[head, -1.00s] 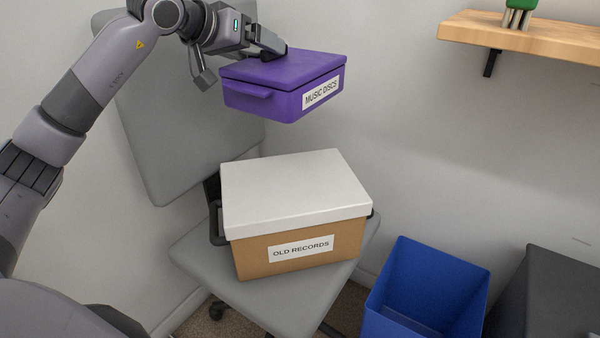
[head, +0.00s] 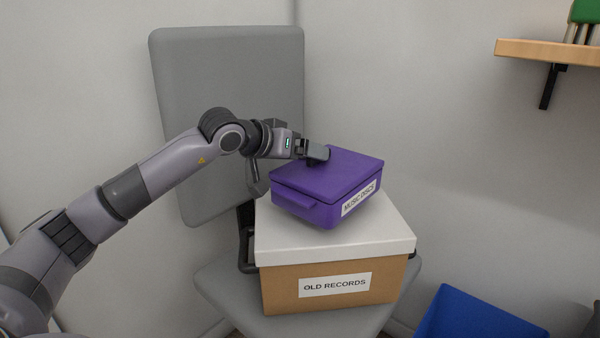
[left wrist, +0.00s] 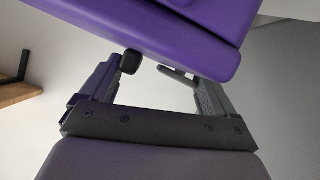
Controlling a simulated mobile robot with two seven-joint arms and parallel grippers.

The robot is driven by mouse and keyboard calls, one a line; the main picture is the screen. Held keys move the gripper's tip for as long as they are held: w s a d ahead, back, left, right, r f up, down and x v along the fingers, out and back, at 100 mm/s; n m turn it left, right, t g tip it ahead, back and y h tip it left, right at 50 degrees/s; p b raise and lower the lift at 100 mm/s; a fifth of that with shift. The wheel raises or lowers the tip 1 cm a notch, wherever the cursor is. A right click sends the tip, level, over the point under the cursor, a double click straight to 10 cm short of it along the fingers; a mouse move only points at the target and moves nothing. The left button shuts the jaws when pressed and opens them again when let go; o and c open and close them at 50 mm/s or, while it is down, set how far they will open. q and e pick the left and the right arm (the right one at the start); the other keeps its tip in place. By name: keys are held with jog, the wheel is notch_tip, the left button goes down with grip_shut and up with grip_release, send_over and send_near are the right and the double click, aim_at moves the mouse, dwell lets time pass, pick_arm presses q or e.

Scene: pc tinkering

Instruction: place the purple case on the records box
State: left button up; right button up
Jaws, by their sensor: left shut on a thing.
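The purple case (head: 325,180), labelled MUSIC DISCS, is at the white lid of the records box (head: 335,285), labelled OLD RECORDS. It appears level, and I cannot tell whether its underside touches the lid. My left gripper (head: 318,152) reaches in from the left and is shut on the case's far upper edge. In the left wrist view the case (left wrist: 175,35) fills the top, with the fingers (left wrist: 160,75) at its edge; the grip itself is partly hidden. The box stands on the grey chair seat.
The grey chair backrest (head: 228,110) stands behind my left arm. A blue bin (head: 480,315) is at lower right. A wooden shelf (head: 550,52) with a green object (head: 584,15) is on the right wall. Part of the lid around the case is bare.

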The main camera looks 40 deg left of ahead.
aim_at(299, 167)
pick_arm(q)
notch_tip(299, 167, down, 3)
jog(key=shift+b, duration=0.5)
jog(key=shift+f, duration=0.25)
jog(key=shift+r, duration=0.1)
pick_arm(e)
jog(key=shift+s+d+f+t, duration=0.1)
jog(key=shift+d+t, duration=0.2)
jog(key=shift+d, duration=0.05)
pick_arm(q)
jog(key=o, duration=1.7)
jog(key=shift+o, duration=0.2)
